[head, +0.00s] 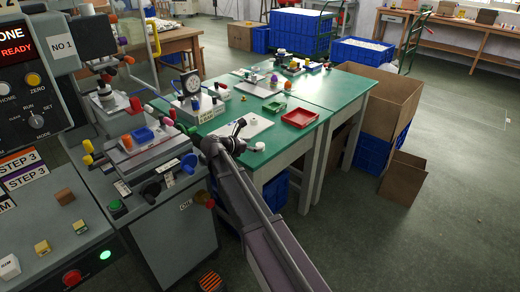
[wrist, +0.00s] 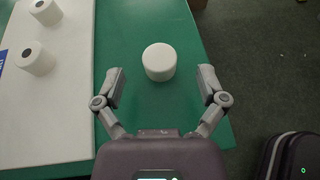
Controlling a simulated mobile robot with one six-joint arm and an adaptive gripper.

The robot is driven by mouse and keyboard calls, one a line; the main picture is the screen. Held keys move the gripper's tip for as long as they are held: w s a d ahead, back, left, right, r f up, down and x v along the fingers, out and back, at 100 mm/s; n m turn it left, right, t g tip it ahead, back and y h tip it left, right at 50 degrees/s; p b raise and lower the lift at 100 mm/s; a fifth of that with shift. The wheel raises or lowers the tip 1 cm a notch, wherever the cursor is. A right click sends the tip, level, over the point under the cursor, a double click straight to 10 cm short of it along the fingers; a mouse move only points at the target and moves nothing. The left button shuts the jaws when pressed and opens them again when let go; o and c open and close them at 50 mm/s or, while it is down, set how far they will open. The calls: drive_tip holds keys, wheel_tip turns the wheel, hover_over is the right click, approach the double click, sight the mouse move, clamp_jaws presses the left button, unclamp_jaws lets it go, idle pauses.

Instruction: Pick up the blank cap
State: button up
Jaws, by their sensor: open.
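The blank cap is a plain white round cap (wrist: 159,62) standing upright on the green table top in the wrist view. It also shows as a small white disc near the table's front edge in the head view (head: 259,147). My gripper (wrist: 161,78) is open and empty, with one finger to the left of the cap and one to the right. The cap lies between and slightly beyond the fingertips, with green table visible on both sides. In the head view my arm hides part of the table beside the cap.
A white board (wrist: 60,110) left of the cap carries two white pieces with dark centres (wrist: 45,12) (wrist: 34,60). The table edge and floor lie to the right. In the head view a red tray (head: 300,118) sits behind the cap and machine equipment (head: 145,150) stands left.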

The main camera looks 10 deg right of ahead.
sight(260, 145)
drive_tip(key=shift+f+b+x, duration=0.25)
drive_tip(key=shift+b+x, duration=0.15)
drive_tip(key=shift+x, duration=0.75)
drive_tip(key=shift+w+d+f, duration=0.1)
drive_tip(key=shift+w+d, duration=0.15)
drive_tip(key=shift+d, duration=0.25)
drive_tip(key=c, duration=0.9)
